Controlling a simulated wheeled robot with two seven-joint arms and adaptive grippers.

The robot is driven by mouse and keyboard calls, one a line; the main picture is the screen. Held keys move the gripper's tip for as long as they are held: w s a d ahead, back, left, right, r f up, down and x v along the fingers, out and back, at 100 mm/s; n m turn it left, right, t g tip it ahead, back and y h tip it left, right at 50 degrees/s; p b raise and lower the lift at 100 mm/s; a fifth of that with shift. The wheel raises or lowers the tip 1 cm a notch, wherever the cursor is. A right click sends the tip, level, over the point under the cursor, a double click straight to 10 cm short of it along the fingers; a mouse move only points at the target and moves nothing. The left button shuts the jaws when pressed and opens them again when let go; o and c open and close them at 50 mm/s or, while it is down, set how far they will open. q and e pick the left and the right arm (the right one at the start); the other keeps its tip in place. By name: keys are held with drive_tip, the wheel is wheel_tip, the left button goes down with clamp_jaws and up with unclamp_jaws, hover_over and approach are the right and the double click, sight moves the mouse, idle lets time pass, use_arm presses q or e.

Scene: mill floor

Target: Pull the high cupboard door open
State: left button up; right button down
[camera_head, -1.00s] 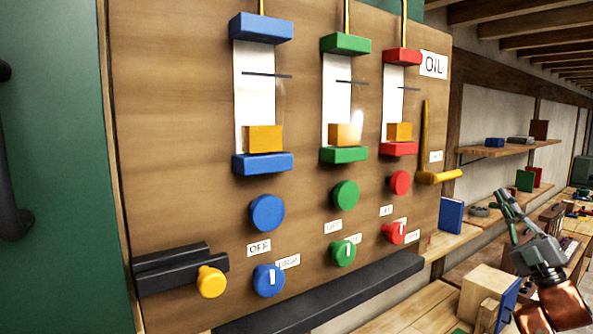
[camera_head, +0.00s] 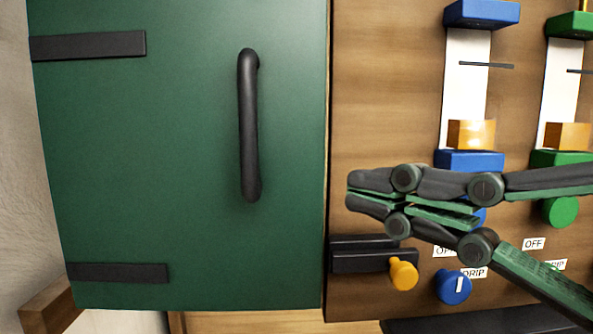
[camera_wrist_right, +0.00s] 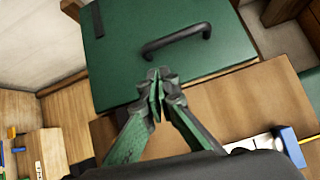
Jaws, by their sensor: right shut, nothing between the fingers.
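The green cupboard door (camera_head: 185,150) fills the left half of the head view and looks shut. Its black bar handle (camera_head: 249,125) stands upright near the door's right edge. My right gripper (camera_head: 350,192) is shut and empty, in front of the wooden panel to the right of the door. Its fingertips point left, below and to the right of the handle and apart from it. In the right wrist view the door (camera_wrist_right: 165,55) and handle (camera_wrist_right: 176,40) lie ahead of the shut fingertips (camera_wrist_right: 153,75). My left gripper is not in view.
The wooden panel (camera_head: 385,100) right of the door carries blue and green gauges, round knobs and a yellow knob (camera_head: 403,274) beside black blocks. Two black hinge straps (camera_head: 88,46) cross the door's left side. A pale wall (camera_head: 22,180) borders the door on the left.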

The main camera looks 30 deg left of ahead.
sight(284, 174)
drive_tip(key=shift+n+t, duration=0.3)
drive_tip(key=shift+t, duration=0.1)
drive_tip(key=p+x, duration=0.3)
drive_tip(key=x, duration=0.6)
drive_tip(key=shift+a+f, duration=0.2)
drive_tip(key=shift+a, duration=0.15)
drive_tip(key=shift+w+a, duration=0.15)
drive_tip(key=shift+a, duration=0.2)
drive_tip(key=shift+f+h, duration=0.1)
drive_tip(key=shift+h, duration=0.2)
